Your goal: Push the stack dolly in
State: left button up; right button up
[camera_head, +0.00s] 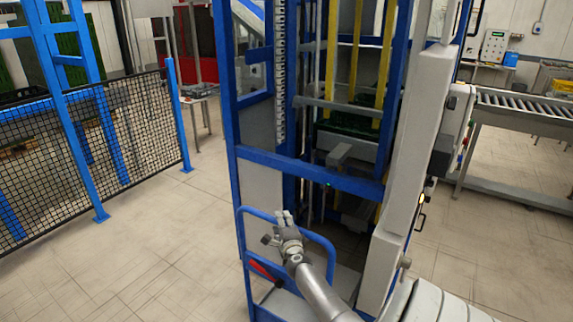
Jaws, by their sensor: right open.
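The stack dolly, seen by its blue tubular handle (331,257), stands at the foot of the tall blue-framed machine (312,170). My right arm reaches in from the bottom. My right gripper (284,216) is open at the top bar of the handle and overlaps it in the picture. I cannot tell whether it touches the bar. My arm hides part of the dolly, and its lower part is cut off by the bottom edge. My left gripper is out of view.
A black mesh fence (146,125) with blue posts stands at left. A roller conveyor (525,103) stands at right. A light grey panel (410,165) edges the machine's right side. Open tiled floor (165,240) lies between the fence and the machine.

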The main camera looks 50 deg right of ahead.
jog(key=v, duration=1.1)
jog(key=shift+s, duration=0.3)
jog(key=shift+a, duration=0.1)
